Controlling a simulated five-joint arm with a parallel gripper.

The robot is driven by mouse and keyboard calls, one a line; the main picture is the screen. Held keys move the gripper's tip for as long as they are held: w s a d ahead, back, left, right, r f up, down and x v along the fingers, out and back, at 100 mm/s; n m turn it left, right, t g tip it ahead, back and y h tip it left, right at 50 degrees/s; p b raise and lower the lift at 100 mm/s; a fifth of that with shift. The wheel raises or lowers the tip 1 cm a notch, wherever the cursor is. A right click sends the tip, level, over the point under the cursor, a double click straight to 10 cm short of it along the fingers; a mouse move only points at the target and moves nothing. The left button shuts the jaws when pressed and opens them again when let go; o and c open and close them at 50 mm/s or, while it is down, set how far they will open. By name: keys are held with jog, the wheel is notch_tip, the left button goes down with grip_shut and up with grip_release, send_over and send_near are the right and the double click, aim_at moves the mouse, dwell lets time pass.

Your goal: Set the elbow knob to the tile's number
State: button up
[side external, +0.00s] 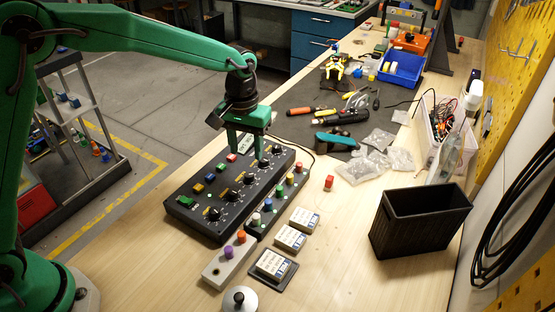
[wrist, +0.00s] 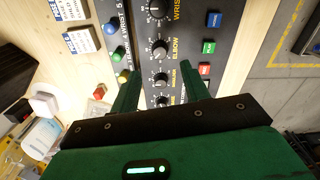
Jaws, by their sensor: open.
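The black control panel (side external: 190,190) lies on the bench with a row of dark knobs and coloured buttons. In the wrist view the elbow knob (wrist: 160,48), labelled ELBOW, stands just beyond my fingertips; its pointer reading is too small to tell. My gripper (wrist: 165,70) is open and empty, its green fingers spread on either side of the knob row. In the side view my gripper (side external: 248,150) is over the panel's far part. A white printed tile (side external: 272,263) lies on a dark holder at the panel's near right; its number is not legible.
Two more white tiles (side external: 291,238) lie beside the panel. A strip with coloured pegs (side external: 268,204) runs along its right side. A red block (side external: 329,182) and a black bin (side external: 420,220) stand to the right. Tools and plastic bags lie behind.

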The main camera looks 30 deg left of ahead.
aim_at(248, 175)
jog(key=shift+f, duration=0.15)
jog(key=shift+f, duration=3.8)
jog(key=c, duration=1)
